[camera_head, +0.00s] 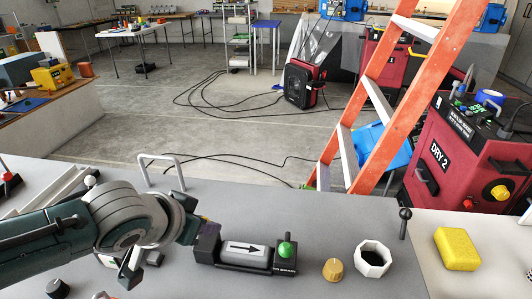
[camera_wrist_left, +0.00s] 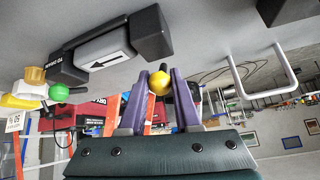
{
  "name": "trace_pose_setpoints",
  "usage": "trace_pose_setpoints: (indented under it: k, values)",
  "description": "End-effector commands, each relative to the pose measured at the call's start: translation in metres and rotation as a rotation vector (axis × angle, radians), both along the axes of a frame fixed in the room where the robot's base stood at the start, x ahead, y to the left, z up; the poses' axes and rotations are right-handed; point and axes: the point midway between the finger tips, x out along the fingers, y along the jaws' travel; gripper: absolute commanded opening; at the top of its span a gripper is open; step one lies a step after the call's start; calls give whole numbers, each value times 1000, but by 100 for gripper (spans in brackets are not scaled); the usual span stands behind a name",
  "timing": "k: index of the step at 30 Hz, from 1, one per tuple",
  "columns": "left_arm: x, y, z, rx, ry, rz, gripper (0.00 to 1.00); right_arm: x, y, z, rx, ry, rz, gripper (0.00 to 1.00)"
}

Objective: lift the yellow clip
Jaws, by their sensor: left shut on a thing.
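The yellow clip (camera_wrist_left: 159,83) shows in the left wrist view as a small rounded yellow piece with a dark tip, between the two purple fingers of my left gripper (camera_wrist_left: 159,80). The fingers are shut on it. In the head view my left gripper (camera_head: 202,230) is at the left end of a grey-and-black block with an arrow, above the grey table (camera_head: 330,215). The clip is hidden there. My right gripper is in neither view.
The arrow block (camera_head: 246,251) has a green knob (camera_head: 286,249). A tan knob (camera_head: 333,269), a white octagonal cup (camera_head: 372,259), a dark upright peg (camera_head: 404,222) and a yellow sponge (camera_head: 457,249) stand to its right. A white hoop handle (camera_head: 161,159) rises at the table's far edge.

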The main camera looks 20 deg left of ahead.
Motion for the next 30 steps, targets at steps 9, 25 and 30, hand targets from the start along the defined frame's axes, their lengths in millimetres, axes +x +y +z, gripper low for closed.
trace_pose_setpoints:
  k: [9,25,30]
  values:
    - [17,3,6,-73,284,1,0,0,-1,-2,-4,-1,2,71]
    - [31,6,4,-156,623,1,0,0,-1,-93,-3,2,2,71]
    - [32,6,5,-166,672,1,0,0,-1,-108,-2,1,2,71]
